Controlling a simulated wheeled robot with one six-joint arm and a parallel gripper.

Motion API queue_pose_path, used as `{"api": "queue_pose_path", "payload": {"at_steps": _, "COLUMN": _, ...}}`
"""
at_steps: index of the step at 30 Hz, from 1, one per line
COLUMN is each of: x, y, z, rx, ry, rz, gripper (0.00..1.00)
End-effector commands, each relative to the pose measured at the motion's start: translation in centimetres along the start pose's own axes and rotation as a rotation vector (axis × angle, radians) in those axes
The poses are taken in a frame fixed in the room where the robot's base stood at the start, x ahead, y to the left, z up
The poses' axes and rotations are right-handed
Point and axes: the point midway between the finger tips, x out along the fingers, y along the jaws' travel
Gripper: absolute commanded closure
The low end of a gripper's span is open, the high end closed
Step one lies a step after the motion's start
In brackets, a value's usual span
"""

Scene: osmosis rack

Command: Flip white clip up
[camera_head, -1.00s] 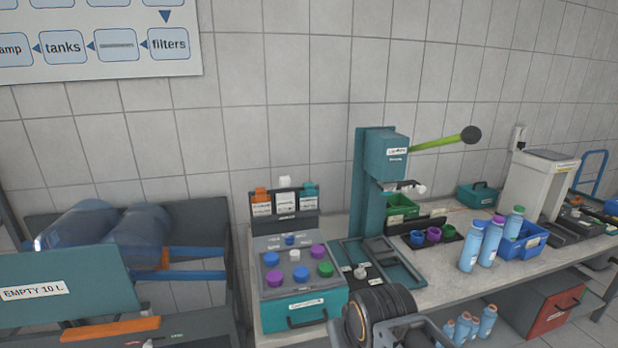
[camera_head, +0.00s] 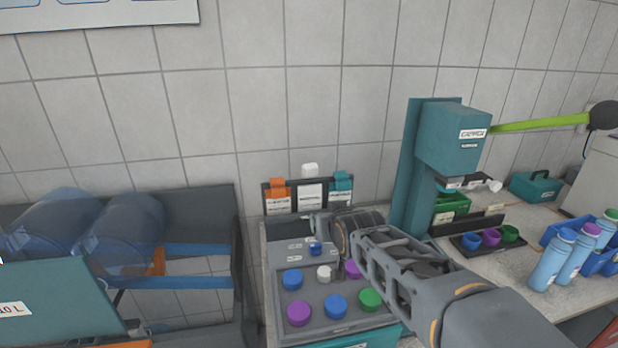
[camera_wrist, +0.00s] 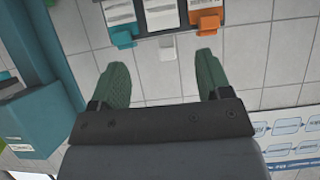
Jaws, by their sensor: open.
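The white clip (camera_head: 310,170) is the middle one of three on a dark clip board (camera_head: 291,212) standing against the wall. It sticks up above the board's top edge, higher than the orange clip (camera_head: 277,184) and the teal clip (camera_head: 343,181), which sit over their papers. In the wrist view, which looks upside down, the white clip (camera_wrist: 167,47) lies between the lines of my gripper's fingers, just beyond the tips. My gripper (camera_wrist: 161,60) is open and empty, its two green fingers apart. In the head view it is partly hidden, low in front of the board.
A panel (camera_head: 270,300) with coloured knobs lies below my arm. A teal press (camera_head: 455,140) with a green lever stands close on the right. Blue bottles (camera_head: 553,260) stand further right. Clear tanks (camera_head: 130,235) lie on a rack at left. Tiled wall is behind the board.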

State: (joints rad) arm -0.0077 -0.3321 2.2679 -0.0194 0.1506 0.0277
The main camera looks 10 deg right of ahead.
Motion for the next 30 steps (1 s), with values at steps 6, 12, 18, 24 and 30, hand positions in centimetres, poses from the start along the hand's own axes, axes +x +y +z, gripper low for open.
{"api": "queue_pose_path", "payload": {"at_steps": 6, "x": 6.0, "y": 0.5, "z": -4.0, "rx": -0.001, "ry": 0.329, "rz": 0.009, "gripper": 0.29}}
{"api": "queue_pose_path", "payload": {"at_steps": 12, "x": 7.8, "y": 0.3, "z": -6.3, "rx": -0.005, "ry": 0.485, "rz": 0.006, "gripper": 0.29}}
{"api": "queue_pose_path", "payload": {"at_steps": 18, "x": 9.9, "y": 0.2, "z": -8.0, "rx": -0.006, "ry": 0.516, "rz": 0.004, "gripper": 0.29}}
{"api": "queue_pose_path", "payload": {"at_steps": 24, "x": 13.2, "y": 0.2, "z": -10.0, "rx": -0.006, "ry": 0.514, "rz": 0.003, "gripper": 0.29}}
{"api": "queue_pose_path", "payload": {"at_steps": 30, "x": 16.3, "y": 0.1, "z": -11.8, "rx": -0.006, "ry": 0.514, "rz": 0.002, "gripper": 0.29}}
